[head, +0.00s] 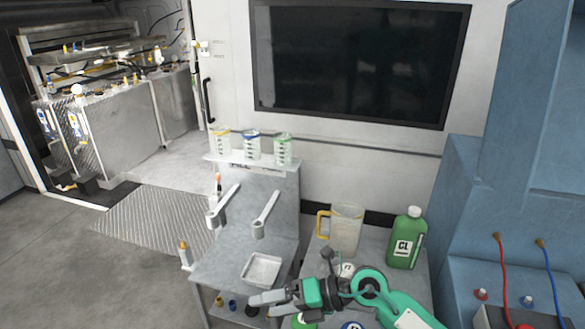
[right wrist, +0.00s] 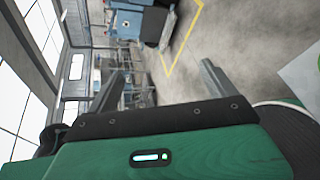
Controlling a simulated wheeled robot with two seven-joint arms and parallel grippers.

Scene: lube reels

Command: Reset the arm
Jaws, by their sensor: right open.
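My right gripper (head: 268,299) reaches in from the lower right of the head view, above the front of the grey workbench (head: 225,270). Its fingers point left, close to a small white tray (head: 262,270) on the bench. In the right wrist view its two fingers (right wrist: 158,85) stand wide apart with nothing between them. Beyond them that view shows the floor and distant equipment, tilted. My left gripper is in neither view.
A clear jug (head: 346,230) with a yellow handle and a green bottle (head: 407,238) stand behind my right arm. Several clear cups (head: 252,146) line the rear shelf. A blue cabinet (head: 510,210) bounds the right side. Floor at left is open.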

